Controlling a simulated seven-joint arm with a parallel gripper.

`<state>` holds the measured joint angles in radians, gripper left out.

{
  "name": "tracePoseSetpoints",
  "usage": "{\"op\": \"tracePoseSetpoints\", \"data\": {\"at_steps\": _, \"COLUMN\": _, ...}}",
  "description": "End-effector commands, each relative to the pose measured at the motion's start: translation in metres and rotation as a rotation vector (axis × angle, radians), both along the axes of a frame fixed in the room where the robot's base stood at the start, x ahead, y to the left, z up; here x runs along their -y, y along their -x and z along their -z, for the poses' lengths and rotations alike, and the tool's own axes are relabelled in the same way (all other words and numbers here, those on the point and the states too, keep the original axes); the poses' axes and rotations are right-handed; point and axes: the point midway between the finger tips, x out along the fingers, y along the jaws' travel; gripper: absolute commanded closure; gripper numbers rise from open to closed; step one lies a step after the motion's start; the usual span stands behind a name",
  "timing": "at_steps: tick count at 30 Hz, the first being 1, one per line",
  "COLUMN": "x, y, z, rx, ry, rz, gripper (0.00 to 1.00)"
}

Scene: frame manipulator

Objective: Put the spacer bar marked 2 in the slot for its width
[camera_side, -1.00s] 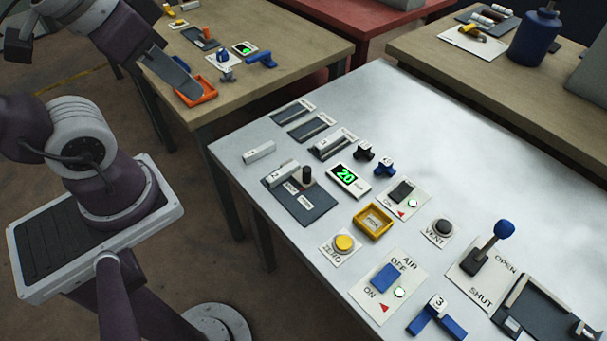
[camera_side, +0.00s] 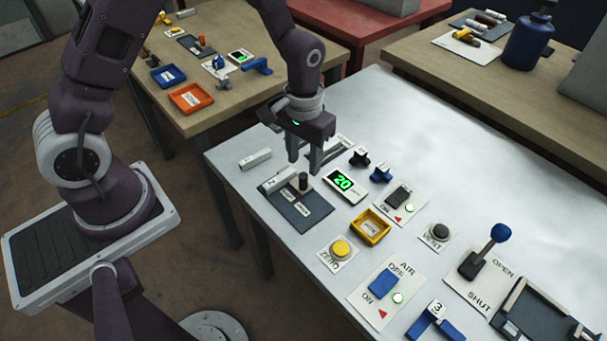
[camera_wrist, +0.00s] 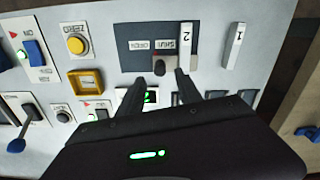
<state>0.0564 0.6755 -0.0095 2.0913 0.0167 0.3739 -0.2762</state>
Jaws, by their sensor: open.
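The light spacer bar marked 2 (camera_side: 278,180) lies on the dark plate (camera_side: 311,211) with a dark upright knob (camera_side: 303,182). In the wrist view the bar (camera_wrist: 187,48) lies beside the knob, with its 2 readable. My gripper (camera_side: 303,167) is open and empty, pointing down just behind the plate. In the wrist view its fingertips (camera_wrist: 160,80) are apart, the right one near the bar's end. The dark slot plates (camera_wrist: 247,97) are partly covered by my gripper in the wrist view. One slot plate (camera_side: 341,146) shows behind my fingers in the side view.
Spacer bar 1 (camera_side: 255,159) lies to the left on bare table. Blue-black knobs (camera_side: 380,174), a yellow tray (camera_side: 371,227), a yellow button (camera_side: 341,249) and an upright lever (camera_side: 484,253) stand to the right.

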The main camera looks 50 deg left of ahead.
Motion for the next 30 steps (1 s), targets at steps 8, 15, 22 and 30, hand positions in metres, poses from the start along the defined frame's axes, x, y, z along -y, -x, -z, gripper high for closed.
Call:
{"op": "tracePoseSetpoints", "data": {"at_steps": 8, "x": 0.0, "y": 0.001, "z": 0.05, "rx": -0.004, "ry": 0.0, "rz": -0.001, "gripper": 0.59}}
{"op": "tracePoseSetpoints", "data": {"at_steps": 15, "x": 0.0, "y": 0.001, "z": 0.059, "rx": -0.001, "ry": 0.0, "rz": 0.0, "gripper": 0.59}}
{"op": "tracePoseSetpoints", "data": {"at_steps": 22, "x": 0.0, "y": 0.001, "z": 0.058, "rx": -0.001, "ry": 0.0, "rz": 0.0, "gripper": 0.84}}
{"op": "tracePoseSetpoints", "data": {"at_steps": 30, "x": 0.0, "y": 0.001, "z": 0.058, "rx": -0.001, "ry": 0.0, "rz": 0.0, "gripper": 1.0}}
